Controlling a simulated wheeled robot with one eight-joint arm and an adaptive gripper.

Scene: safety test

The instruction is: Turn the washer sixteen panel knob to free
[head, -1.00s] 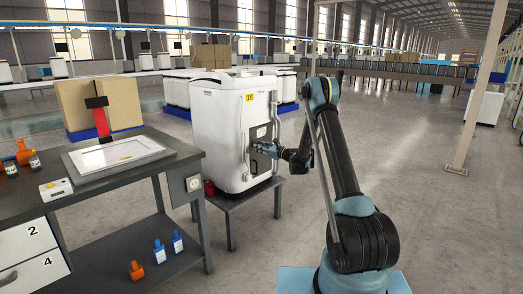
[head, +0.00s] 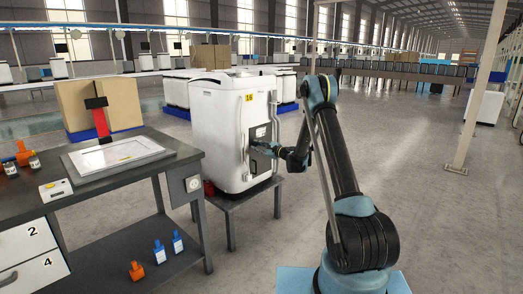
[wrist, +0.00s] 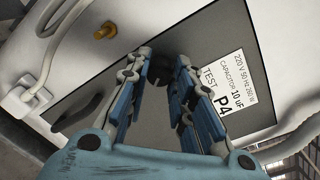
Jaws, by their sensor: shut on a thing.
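The white washer (head: 220,125) stands upright on a small dark table and carries a yellow label reading 16 (head: 249,98). Its dark grey side panel (head: 260,132) faces my arm. My gripper (head: 262,148) is at that panel. In the wrist view, the panel (wrist: 228,30) shows tilted, with a white label (wrist: 222,85) reading TEST P4 and capacitor 10 uF. A small dark knob (wrist: 161,72) sits between the fingertips of my gripper (wrist: 163,62), which are shut on it. The fingers partly cover the knob, so I cannot read its setting.
A brass fitting (wrist: 105,31), a grey cable (wrist: 62,40) and a dark handle (wrist: 78,118) are near the panel. A workbench (head: 110,185) with a white tray stands left of the washer.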

